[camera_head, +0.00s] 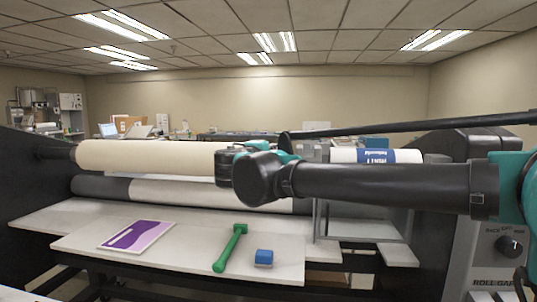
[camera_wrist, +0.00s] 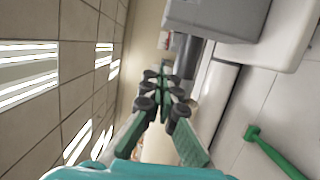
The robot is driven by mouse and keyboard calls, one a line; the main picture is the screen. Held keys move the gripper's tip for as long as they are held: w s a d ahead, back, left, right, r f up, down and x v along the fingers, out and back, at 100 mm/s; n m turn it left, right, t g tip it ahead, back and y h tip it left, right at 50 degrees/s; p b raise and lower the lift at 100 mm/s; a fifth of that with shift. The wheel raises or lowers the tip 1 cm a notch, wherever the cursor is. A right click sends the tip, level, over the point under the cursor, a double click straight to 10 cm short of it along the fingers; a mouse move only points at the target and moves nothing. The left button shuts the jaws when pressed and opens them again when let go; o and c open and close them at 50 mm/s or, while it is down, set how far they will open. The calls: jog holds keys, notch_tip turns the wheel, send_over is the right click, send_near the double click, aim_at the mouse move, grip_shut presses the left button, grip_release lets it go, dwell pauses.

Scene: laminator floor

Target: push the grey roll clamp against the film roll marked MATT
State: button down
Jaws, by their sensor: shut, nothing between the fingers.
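The film roll with the blue label (camera_head: 376,156) shows at the right in the head view, partly behind my arm; its print appears upside down. A grey block (camera_head: 315,150), which looks like the roll clamp, stands just left of it, partly hidden by my arm. A grey boxy part (camera_wrist: 216,18), perhaps the same clamp, shows at the top of the wrist view beside a dark shaft (camera_wrist: 187,57). My gripper (camera_wrist: 165,70) is shut and empty, apart from that part. In the head view its fingertips are hidden behind my wrist.
A cream film roll (camera_head: 150,157) lies along the left of the machine. A control panel with a knob (camera_head: 511,245) stands at the right.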

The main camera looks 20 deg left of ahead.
jog(key=shift+w+d, duration=0.25)
jog(key=shift+d, duration=0.4)
jog(key=shift+w+d, duration=0.2)
jog(key=shift+d, duration=0.45)
jog(key=shift+w+d, duration=0.25)
jog(key=shift+d, duration=0.4)
jog(key=shift+w+d, duration=0.2)
jog(key=shift+d, duration=0.7)
jog(key=shift+w+d, duration=0.25)
jog(key=shift+d, duration=0.65)
jog(key=shift+w+d, duration=0.2)
jog(key=shift+d, duration=0.7)
